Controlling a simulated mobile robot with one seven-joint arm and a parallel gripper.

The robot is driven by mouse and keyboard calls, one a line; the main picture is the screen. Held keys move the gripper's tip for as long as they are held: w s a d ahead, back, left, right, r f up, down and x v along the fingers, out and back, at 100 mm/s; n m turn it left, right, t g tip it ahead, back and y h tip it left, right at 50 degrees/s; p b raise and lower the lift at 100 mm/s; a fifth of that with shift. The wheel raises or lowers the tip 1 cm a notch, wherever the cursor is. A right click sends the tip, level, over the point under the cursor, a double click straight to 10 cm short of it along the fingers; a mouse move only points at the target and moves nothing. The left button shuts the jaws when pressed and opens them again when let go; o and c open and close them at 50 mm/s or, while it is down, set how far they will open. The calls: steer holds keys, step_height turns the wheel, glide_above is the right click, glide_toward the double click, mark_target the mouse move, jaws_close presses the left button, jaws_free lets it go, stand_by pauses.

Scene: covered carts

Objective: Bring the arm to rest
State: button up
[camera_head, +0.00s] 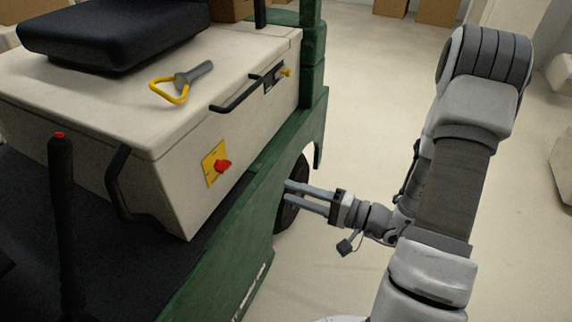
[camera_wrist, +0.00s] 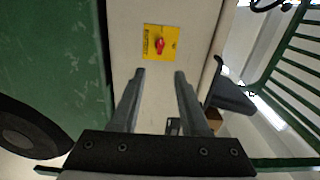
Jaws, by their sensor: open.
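My gripper (camera_head: 308,198) is open and empty beside the green side of the cart (camera_head: 248,226) in the head view. Its two fingers point left toward the cart's side. In the wrist view my gripper (camera_wrist: 158,75) shows both fingers spread apart with nothing between them. A red knob (camera_wrist: 159,45) on a yellow plate (camera_wrist: 172,35) sits beyond the fingertips, on the cream box. In the head view the red knob (camera_head: 223,166) is up and left of the gripper, apart from it.
A yellow-handled tool (camera_head: 180,84) lies on the cream box top (camera_head: 120,80) near a black seat (camera_head: 112,30). A dark wheel (camera_head: 294,196) is behind the fingers. A black lever (camera_head: 62,200) stands at left. The floor (camera_head: 365,110) beyond the cart is open.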

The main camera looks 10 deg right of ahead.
steer(key=shift+a, duration=0.1)
steer(key=s+a+r+n+g+h, duration=0.3)
steer(key=s+r+n+g+h, duration=0.1)
steer(key=s+g, duration=0.25)
steer(key=s+a+r+n+g+h, duration=0.3)
steer(key=s+n+g, duration=0.15)
steer(key=s, duration=0.25)
steer(key=d+r+t+h, duration=0.5)
steer(key=d+r+h, duration=0.2)
steer(key=r, duration=0.2)
step_height(320, 180, up, 24)
steer(key=m+p, duration=0.1)
steer(key=p, duration=2.2)
steer(key=shift+s+f+t, duration=0.15)
steer(key=shift+s+t, duration=0.1)
steer(key=shift+t, duration=0.05)
